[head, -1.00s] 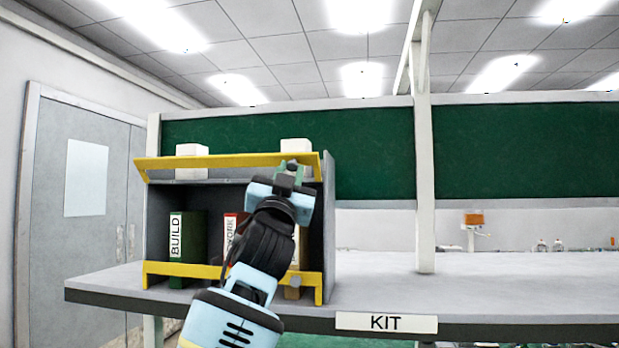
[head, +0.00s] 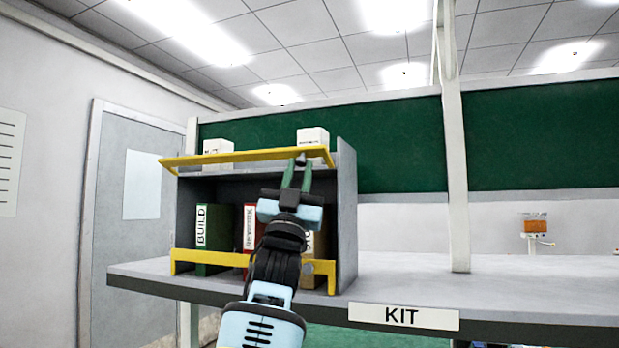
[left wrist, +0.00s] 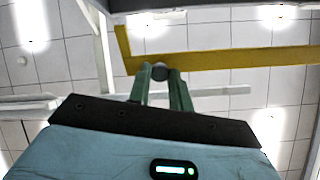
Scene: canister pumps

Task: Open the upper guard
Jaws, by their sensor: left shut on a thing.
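The upper guard (head: 235,157) is a yellow bar with short end arms across the top front of a grey shelf box. It tilts up and outward from the box front. My left gripper (head: 301,163) reaches up from below, with its green fingers shut on the guard's small dark knob near the right end. In the left wrist view, the fingers hold the round knob (left wrist: 160,72) beside the yellow guard (left wrist: 235,57). My right gripper is not in view.
The grey box (head: 347,215) stands on a bench marked KIT (head: 403,316). It holds several binders, including a green one (head: 221,236), behind a yellow lower guard (head: 210,258). Two white blocks (head: 313,137) sit on top. A white post (head: 456,180) stands to the right.

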